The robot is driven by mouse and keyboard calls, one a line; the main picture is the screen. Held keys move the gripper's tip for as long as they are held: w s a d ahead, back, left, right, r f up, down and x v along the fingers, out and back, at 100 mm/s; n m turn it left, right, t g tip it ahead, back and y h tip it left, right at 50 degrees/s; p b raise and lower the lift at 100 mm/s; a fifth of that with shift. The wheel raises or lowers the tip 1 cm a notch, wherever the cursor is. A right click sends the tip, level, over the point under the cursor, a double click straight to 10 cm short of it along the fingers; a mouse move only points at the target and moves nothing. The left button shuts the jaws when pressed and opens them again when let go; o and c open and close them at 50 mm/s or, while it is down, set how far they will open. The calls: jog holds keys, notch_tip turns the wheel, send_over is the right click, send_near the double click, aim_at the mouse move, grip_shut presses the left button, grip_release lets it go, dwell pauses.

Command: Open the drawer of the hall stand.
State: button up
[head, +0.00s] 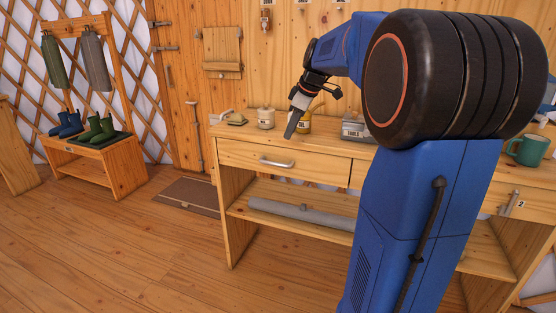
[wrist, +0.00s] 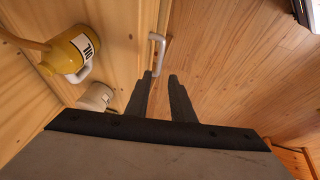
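A wooden stand (head: 88,150) with coats hanging above and boots on its seat is at the far left; I cannot make out a drawer handle on it. Nearer, a long wooden bench (head: 236,196) has a left drawer (head: 315,169) that looks shut, with a silver bar handle (head: 276,162). That handle also shows in the wrist view (wrist: 158,50), just beyond my fingertips. My gripper (head: 289,134) points down near the bench's front edge; in the wrist view its fingers (wrist: 160,76) are apart with nothing between them. The handle is not between them.
On the bench stand a yellow oil can (wrist: 76,52), a pale jar (head: 266,118), a grey tools box (head: 355,129) and a green mug (head: 527,150). A grey roll (head: 300,211) lies on the lower shelf. My arm hides the bench's middle. Floor (head: 150,250) at the left is clear.

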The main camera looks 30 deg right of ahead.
aim_at(278, 164)
jog(key=x, duration=1.5)
grip_shut()
